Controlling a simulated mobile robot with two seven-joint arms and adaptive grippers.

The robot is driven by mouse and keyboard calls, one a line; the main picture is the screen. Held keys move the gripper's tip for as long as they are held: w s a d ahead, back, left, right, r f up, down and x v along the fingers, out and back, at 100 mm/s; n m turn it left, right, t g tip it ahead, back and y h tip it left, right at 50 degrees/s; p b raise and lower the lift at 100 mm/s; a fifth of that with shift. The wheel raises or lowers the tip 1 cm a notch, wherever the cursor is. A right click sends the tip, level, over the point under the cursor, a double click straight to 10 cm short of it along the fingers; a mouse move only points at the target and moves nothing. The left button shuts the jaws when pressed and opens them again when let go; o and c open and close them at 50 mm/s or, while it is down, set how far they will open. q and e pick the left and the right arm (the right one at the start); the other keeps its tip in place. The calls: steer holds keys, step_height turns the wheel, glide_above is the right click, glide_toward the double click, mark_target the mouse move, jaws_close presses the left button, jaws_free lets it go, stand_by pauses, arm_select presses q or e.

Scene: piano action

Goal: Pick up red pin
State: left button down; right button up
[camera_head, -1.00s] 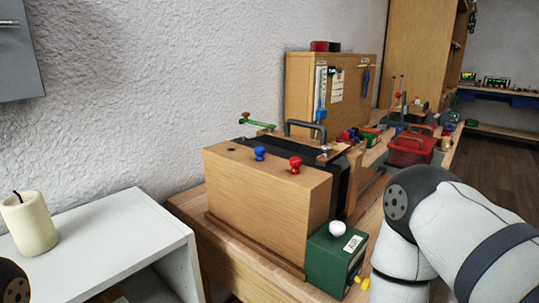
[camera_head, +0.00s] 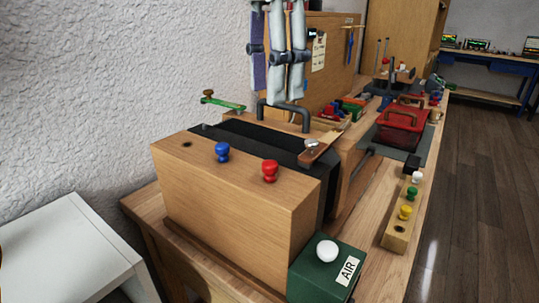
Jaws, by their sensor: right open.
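The red pin (camera_head: 269,171) stands upright in the top of a wooden block (camera_head: 240,215), near its right end. A blue pin (camera_head: 222,151) stands to its left on the same block, and a dark empty hole is farther left. My right gripper (camera_head: 286,96) hangs from the top edge of the view, pointing down. It is open and empty, above and apart from the red pin. Its upper part is cut off by the frame. My left gripper is not in view.
A green AIR box (camera_head: 328,270) with a white knob (camera_head: 327,251) stands at the block's right front. A grey bent handle (camera_head: 285,108) rises behind the block. A small wooden rack (camera_head: 395,238) with yellow, green and white pins lies to the right. A white table (camera_head: 65,245) is at left.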

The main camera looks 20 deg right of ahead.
mark_target(270, 162)
steer(key=f, duration=0.3)
steer(key=s+f, duration=0.1)
steer(key=f, duration=0.6)
steer(key=shift+s+a+f+p, duration=0.1)
steer(key=shift+s+a+p, duration=0.2)
steer(key=shift+s+p, duration=0.1)
steer(key=shift+w+f, duration=0.15)
steer(key=shift+f, duration=0.1)
steer(key=c, duration=1)
